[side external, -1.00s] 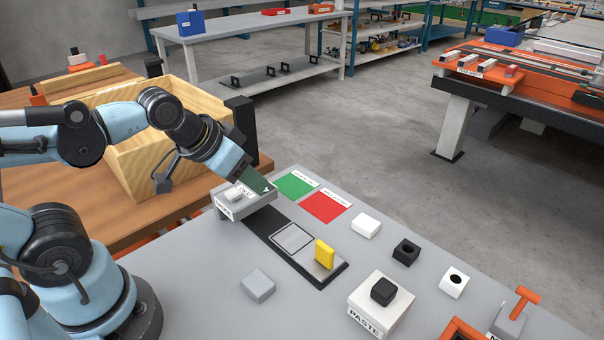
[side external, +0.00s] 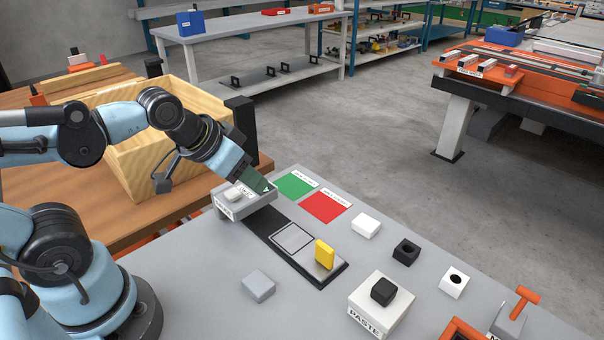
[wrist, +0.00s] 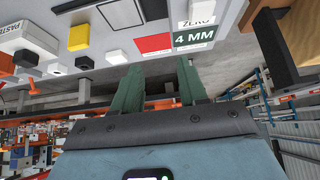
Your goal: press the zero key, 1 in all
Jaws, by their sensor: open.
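A yellow block (side external: 325,254) stands on the rail. Green (side external: 295,184) and red (side external: 326,207) pads lie behind the gauge. Several small blocks and a white PASTE box (side external: 378,315) are to the right. A wooden bin (side external: 140,165) stands behind my arm.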

